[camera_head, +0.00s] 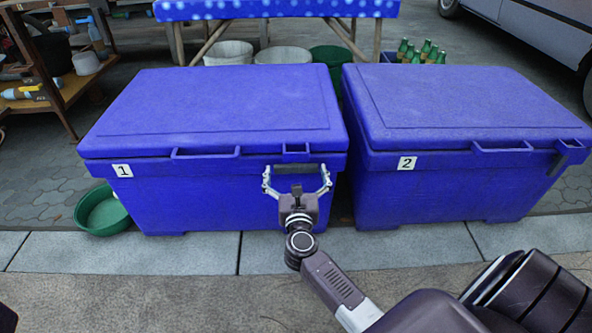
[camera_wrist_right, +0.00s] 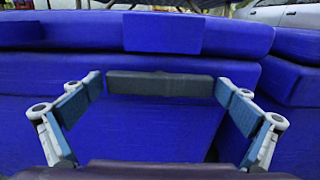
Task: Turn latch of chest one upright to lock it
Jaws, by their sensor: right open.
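Chest one (camera_head: 220,110) is a blue box with a closed lid and a white label "1" (camera_head: 122,171) on its front. Its latch (camera_head: 297,169) is a dark bar lying horizontal on the front, below the lid's right tab; it also shows in the right wrist view as a dark grey bar (camera_wrist_right: 165,85). My right gripper (camera_head: 297,182) is open in front of the chest, with its fingers spread to either side of the latch. In the right wrist view, the fingers (camera_wrist_right: 155,97) stand near the two ends of the bar; I cannot tell whether they touch it. My left gripper is not in view.
Chest two (camera_head: 465,105), also blue and closed, stands close on the right, with a tilted dark latch (camera_head: 558,164). A green bowl (camera_head: 105,212) lies by chest one's left side. A wooden shelf (camera_head: 75,90) stands at left. The pavement (camera_head: 130,252) in front is clear.

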